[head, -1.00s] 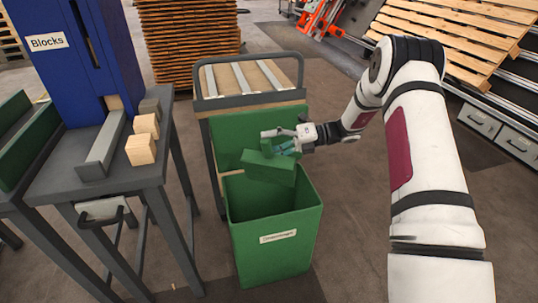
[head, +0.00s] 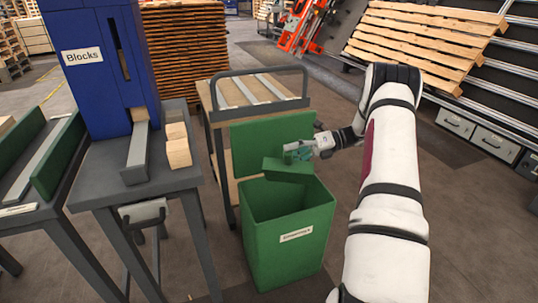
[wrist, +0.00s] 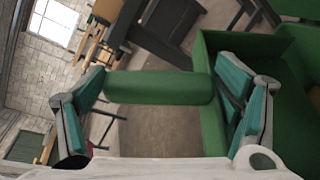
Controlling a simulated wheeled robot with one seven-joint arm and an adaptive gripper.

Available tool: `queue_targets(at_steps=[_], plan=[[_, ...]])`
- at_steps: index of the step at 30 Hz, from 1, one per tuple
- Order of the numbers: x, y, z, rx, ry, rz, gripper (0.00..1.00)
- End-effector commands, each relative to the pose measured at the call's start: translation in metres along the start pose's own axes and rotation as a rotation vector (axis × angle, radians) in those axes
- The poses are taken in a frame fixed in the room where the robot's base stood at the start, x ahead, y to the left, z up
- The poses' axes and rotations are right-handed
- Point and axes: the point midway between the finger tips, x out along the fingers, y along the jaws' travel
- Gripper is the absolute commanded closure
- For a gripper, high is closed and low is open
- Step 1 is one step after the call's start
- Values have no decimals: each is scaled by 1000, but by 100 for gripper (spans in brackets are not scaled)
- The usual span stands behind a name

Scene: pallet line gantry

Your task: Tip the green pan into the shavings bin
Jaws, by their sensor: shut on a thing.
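The green pan (head: 287,170) is in my gripper (head: 298,153), above the back part of the open green shavings bin (head: 285,262) in the head view. The pan looks slightly tilted, and its inside and contents are hidden. The bin stands upright on the floor with a white label on its front; what I see of its inside is dark green. In the wrist view a green bar (wrist: 160,87) lies between my teal-padded fingers. Larger green walls (wrist: 212,118) show at the right there; I cannot tell pan from bin.
A cart (head: 262,108) with a green panel stands just behind the bin. A grey table (head: 95,190) with wooden blocks (head: 178,152) and a blue Blocks dispenser (head: 95,70) is at left. A tilted pallet (head: 425,40) is at back right. Floor right of the bin looks clear.

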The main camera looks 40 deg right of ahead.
Motion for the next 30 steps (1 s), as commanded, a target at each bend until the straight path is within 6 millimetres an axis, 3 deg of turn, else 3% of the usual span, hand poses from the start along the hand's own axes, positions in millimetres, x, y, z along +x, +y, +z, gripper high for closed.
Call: queue_targets(at_steps=[30], plan=[[12, 13, -28, -168, 1, -71, 49]])
